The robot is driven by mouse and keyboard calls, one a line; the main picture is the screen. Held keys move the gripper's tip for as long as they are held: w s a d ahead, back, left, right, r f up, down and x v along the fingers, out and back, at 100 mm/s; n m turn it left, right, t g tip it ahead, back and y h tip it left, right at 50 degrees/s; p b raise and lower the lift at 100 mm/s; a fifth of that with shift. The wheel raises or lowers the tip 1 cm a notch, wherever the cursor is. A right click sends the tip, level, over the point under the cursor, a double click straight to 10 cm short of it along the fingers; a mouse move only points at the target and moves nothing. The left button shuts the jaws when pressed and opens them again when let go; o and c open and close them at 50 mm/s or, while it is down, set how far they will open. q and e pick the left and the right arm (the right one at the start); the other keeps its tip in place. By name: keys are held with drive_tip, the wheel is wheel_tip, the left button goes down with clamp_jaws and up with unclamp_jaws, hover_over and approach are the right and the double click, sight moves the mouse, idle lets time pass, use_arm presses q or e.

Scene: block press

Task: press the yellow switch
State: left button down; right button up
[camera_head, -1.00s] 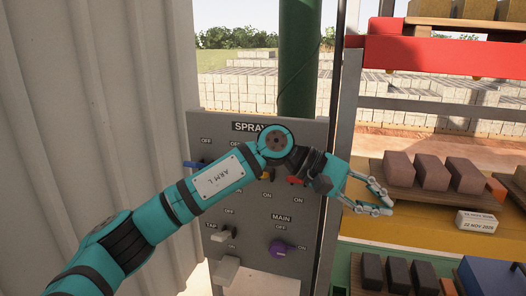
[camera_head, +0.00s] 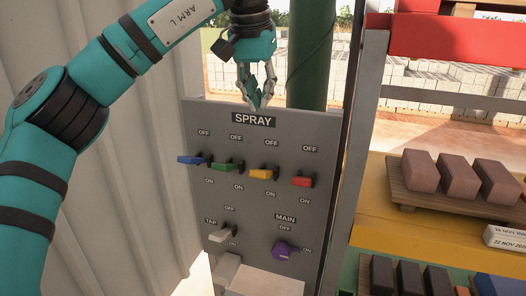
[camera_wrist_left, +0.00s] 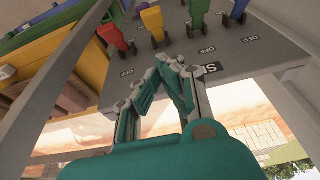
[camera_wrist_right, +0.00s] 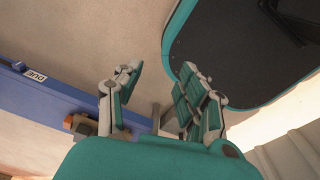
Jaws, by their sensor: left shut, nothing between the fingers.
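The yellow switch (camera_head: 262,174) is third from the left in the row under the SPRAY label on the grey panel (camera_head: 262,212). Its lever sticks out between the OFF and ON labels; I cannot tell which way it is set. It also shows in the left wrist view (camera_wrist_left: 153,20). My left gripper (camera_head: 257,106) points down at the panel's top edge, just above the SPRAY label, fingertips together and empty. It is above the yellow switch and apart from it. My right gripper (camera_wrist_right: 158,85) shows only in its wrist view, fingers spread, with nothing between them.
Blue (camera_head: 192,160), green (camera_head: 223,166) and red (camera_head: 302,182) switches flank the yellow one. A white TAP lever (camera_head: 222,234) and purple MAIN knob (camera_head: 284,250) sit below. A corrugated wall stands left, brick shelves (camera_head: 370,150) right. A green pipe (camera_head: 308,60) rises behind.

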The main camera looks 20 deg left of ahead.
use_arm(q)
drive_tip(key=f, duration=0.1)
drive_tip(key=p, duration=0.2)
hover_over(263, 173)
drive_tip(key=w+a, duration=0.1)
drive_tip(key=w, duration=0.4)
drive_tip(key=f, duration=0.8)
drive_tip(key=shift+s, duration=0.2)
drive_tip(key=f, duration=0.2)
drive_tip(key=f+p, duration=0.1)
drive_tip(key=shift+s+f, duration=0.2)
drive_tip(key=shift+s, duration=0.1)
drive_tip(key=shift+s+f, duration=0.5)
drive_tip(key=shift+f, duration=0.05)
use_arm(e)
drive_tip(key=r, duration=0.1)
drive_tip(key=s+r, duration=0.1)
drive_tip(key=r, duration=0.1)
drive_tip(key=shift+s+d, duration=0.3)
use_arm(q)
drive_tip(key=shift+w, duration=0.1)
use_arm(e)
drive_tip(key=shift+w, duration=0.1)
